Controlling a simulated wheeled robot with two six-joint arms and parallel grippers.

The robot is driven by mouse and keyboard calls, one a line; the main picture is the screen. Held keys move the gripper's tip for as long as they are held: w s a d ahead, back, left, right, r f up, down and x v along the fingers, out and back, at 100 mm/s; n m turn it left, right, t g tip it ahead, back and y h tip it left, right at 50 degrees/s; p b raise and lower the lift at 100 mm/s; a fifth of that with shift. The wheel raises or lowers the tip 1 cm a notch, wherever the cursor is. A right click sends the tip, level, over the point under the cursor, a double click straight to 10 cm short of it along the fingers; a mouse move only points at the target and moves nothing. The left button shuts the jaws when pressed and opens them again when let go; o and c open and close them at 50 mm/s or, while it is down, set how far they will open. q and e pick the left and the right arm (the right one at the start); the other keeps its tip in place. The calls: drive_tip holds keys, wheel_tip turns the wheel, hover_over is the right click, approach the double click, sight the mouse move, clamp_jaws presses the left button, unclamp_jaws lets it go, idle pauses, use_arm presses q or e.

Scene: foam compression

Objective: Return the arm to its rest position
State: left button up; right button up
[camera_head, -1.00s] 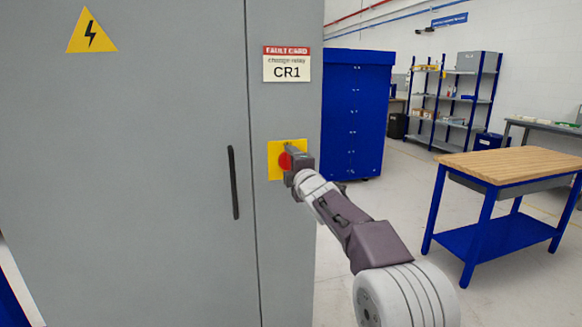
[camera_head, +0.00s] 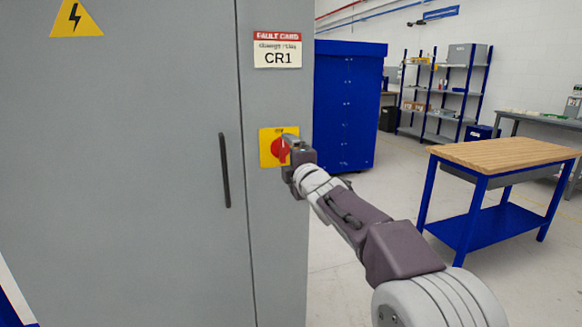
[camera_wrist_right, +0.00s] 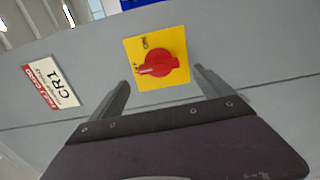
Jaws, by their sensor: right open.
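My right gripper (camera_head: 290,147) is in front of the red rotary switch (camera_head: 279,151) on its yellow plate in the head view. In the right wrist view the right gripper (camera_wrist_right: 161,84) is open, with its two fingers apart and nothing between them. The red knob (camera_wrist_right: 158,64) shows whole beyond the fingertips, and the fingers look clear of it. In the head view the gripper covers part of the knob's right side. My right arm comes in from the lower right. My left gripper is not in view.
The grey cabinet (camera_head: 130,200) with a black handle (camera_head: 224,170) fills the left. A fault card reading CR1 (camera_head: 278,50) is above the switch. A blue cabinet (camera_head: 345,105), a wood-topped workbench (camera_head: 505,153) and shelves (camera_head: 440,95) stand at the right, with open floor between.

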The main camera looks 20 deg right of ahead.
drive_tip(key=s, duration=0.3)
drive_tip(key=shift+s, duration=0.1)
drive_tip(key=s+a+f+m+g, duration=0.1)
drive_tip(key=s+f+m+g, duration=0.25)
drive_tip(key=f, duration=0.95)
drive_tip(key=s+f+m+g, duration=0.3)
drive_tip(key=s+f+g, duration=0.15)
drive_tip(key=f, duration=0.85)
drive_tip(key=s+f+m+g, duration=0.55)
drive_tip(key=s+f, duration=0.25)
drive_tip(key=s, duration=0.4)
drive_tip(key=s+f+m+g, duration=0.4)
drive_tip(key=s+f+m, duration=0.4)
drive_tip(key=s, duration=0.4)
wheel_tip(320, 180, up, 20)
drive_tip(key=n+p, duration=0.1)
drive_tip(key=p, duration=1.9)
drive_tip(key=shift+w+a+t, duration=0.15)
drive_tip(key=shift+a+t, duration=0.2)
drive_tip(key=shift+a, duration=0.1)
